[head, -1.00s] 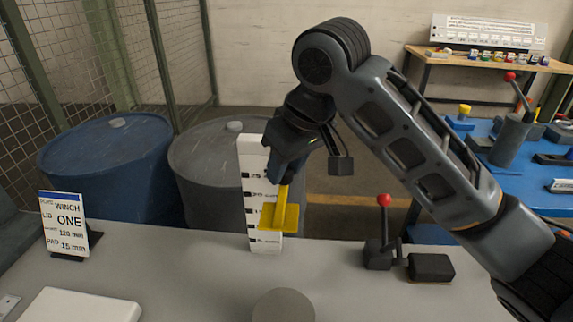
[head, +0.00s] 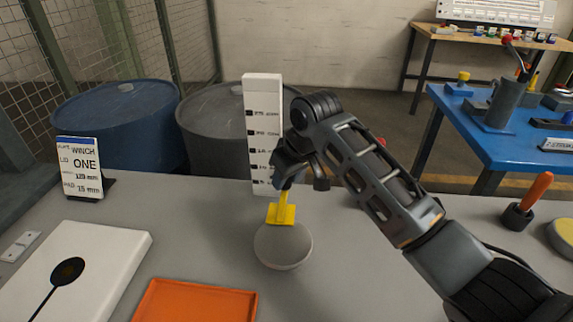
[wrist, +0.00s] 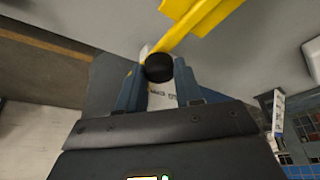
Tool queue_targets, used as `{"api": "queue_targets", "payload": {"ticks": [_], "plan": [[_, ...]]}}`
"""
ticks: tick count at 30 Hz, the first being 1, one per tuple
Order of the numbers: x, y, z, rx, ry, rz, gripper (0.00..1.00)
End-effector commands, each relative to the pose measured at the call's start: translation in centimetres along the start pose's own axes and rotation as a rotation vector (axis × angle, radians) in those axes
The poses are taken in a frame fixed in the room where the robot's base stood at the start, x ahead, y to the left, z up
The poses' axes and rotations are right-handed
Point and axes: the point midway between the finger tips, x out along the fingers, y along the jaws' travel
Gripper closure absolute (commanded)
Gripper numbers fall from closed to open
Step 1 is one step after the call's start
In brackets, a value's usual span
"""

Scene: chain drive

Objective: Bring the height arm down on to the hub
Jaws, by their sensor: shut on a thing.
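The yellow height arm (head: 281,213) is a flat plate on a thin stem, in front of a white upright scale (head: 262,95) with black marks. The grey round hub (head: 283,250) is on the bench just below the plate in the head view. I cannot tell whether plate and hub touch. My gripper (head: 287,182) is above the plate, shut on the height arm. In the wrist view, the blue fingers (wrist: 159,82) close around a black knob (wrist: 158,68) from which the yellow arm (wrist: 195,20) extends. The hub is not visible there.
An orange tray (head: 195,301) and a white board (head: 105,245) with a black disc lie at front left. A winch sign (head: 85,170) stands behind. At right are an orange-handled tool (head: 537,190) and a yellow-topped round thing (head: 563,235). Two drums stand beyond the bench.

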Motion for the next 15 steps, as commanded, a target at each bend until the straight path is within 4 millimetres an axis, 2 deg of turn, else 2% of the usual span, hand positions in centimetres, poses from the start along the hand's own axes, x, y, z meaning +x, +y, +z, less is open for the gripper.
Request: {"api": "queue_targets", "payload": {"ticks": [3,13,14,15], "plan": [[0.55,-0.03,0.30,0.000,-0.003,-0.001,1.00],[0.59,-0.02,0.31,0.000,-0.003,-0.001,1.00],[0.59,-0.02,0.31,0.000,-0.003,-0.001,0.63],[0.59,-0.02,0.31,0.000,-0.003,-0.001,0.59]]}}
